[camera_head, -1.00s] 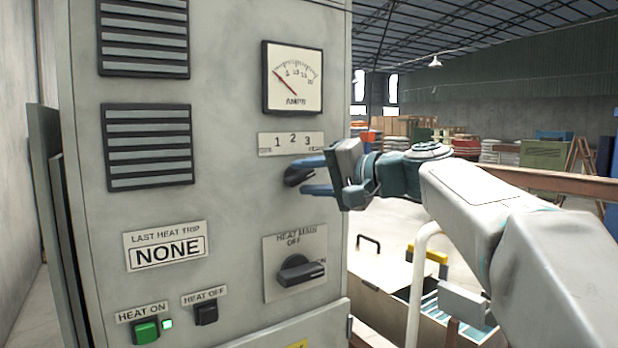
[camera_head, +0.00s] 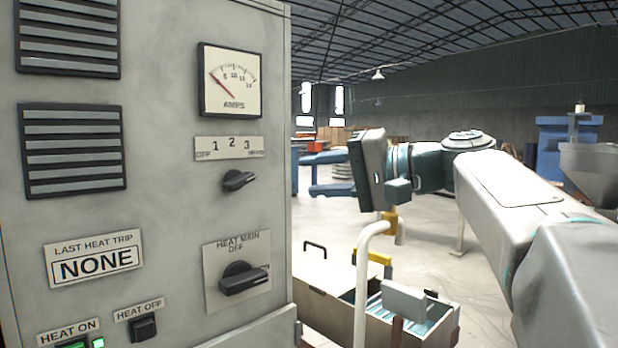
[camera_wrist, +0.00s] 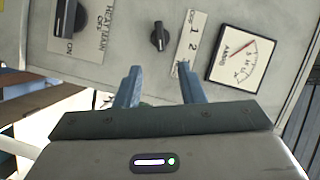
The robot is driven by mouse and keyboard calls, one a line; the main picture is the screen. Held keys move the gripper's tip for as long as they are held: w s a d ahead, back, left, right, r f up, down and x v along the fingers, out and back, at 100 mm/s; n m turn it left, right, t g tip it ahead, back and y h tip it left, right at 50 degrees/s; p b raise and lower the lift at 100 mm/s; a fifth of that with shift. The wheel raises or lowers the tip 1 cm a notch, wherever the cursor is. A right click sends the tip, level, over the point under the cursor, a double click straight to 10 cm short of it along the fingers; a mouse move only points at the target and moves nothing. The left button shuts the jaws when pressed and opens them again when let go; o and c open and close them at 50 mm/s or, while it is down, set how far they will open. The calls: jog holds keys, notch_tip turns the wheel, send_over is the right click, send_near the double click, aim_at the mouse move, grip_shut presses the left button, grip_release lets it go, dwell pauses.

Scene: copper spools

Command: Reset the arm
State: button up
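My gripper (camera_head: 308,174) is open and empty. It is to the right of the grey control cabinet (camera_head: 160,190) in the head view, clear of its front. Its two blue fingers point left and are apart. The wrist view shows the same open fingers (camera_wrist: 160,84) with nothing between them, facing the cabinet. The small black selector knob (camera_head: 238,180) under the 1 2 3 label is free of the fingers. It also shows in the wrist view (camera_wrist: 159,36).
The cabinet carries an amps gauge (camera_head: 230,80), the black heat main switch (camera_head: 243,278) and the heat off button (camera_head: 143,328). A box (camera_head: 335,312) and a pale bent pipe (camera_head: 362,285) stand below my arm. A hopper (camera_head: 590,170) stands at the far right.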

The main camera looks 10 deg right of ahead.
jog(key=s+f+g+h+p, duration=0.1)
jog(key=s+f+g+h, duration=0.15)
jog(key=f, duration=0.65)
jog(key=s+f+g+h+p, duration=0.1)
jog(key=s+f+h, duration=0.3)
jog(key=f, duration=0.5)
jog(key=s+f+g+h+p, duration=0.2)
jog(key=s+f+h, duration=0.1)
jog(key=f, duration=0.7)
jog(key=s+d+f+n+g+h, duration=0.1)
jog(key=s+d+f+n+h, duration=0.2)
jog(key=s+f, duration=0.5)
jog(key=shift+d+f+h+p, duration=0.25)
jog(key=shift+f+h+p, duration=0.25)
jog(key=shift+f, duration=0.3)
dwell(0.4)
